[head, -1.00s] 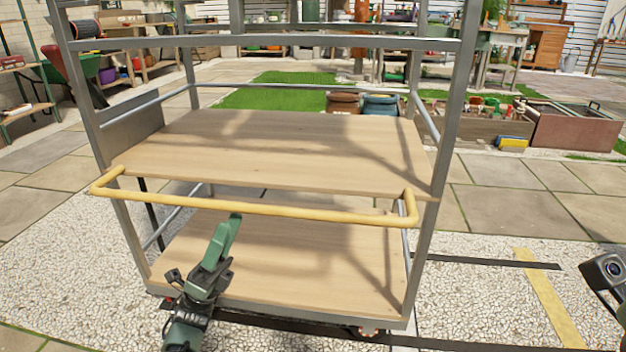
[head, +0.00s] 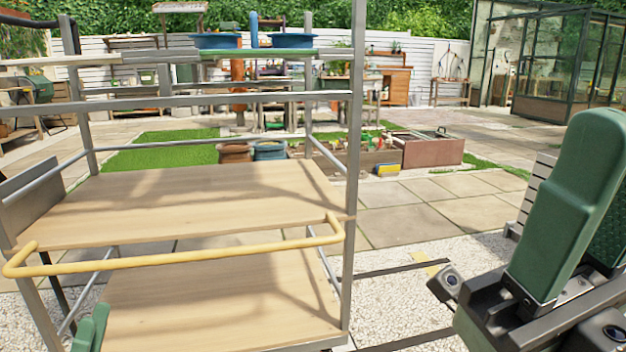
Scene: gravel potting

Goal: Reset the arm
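My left gripper (head: 91,331) shows only as green fingertips at the bottom left edge, in front of the cart's lower shelf. The rest of it is cut off, and its opening cannot be judged. My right gripper (head: 592,195) is large and close at the right, pointing up. One green finger stands in front, and the ribbed inner face of the other shows behind it, so it looks open. Nothing shows between its fingers. It is apart from the cart.
A metal cart with an empty wooden upper shelf (head: 190,203), a lower shelf (head: 215,305) and a yellow handle (head: 180,258) stands at the left. Blue trays (head: 292,41) show above.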

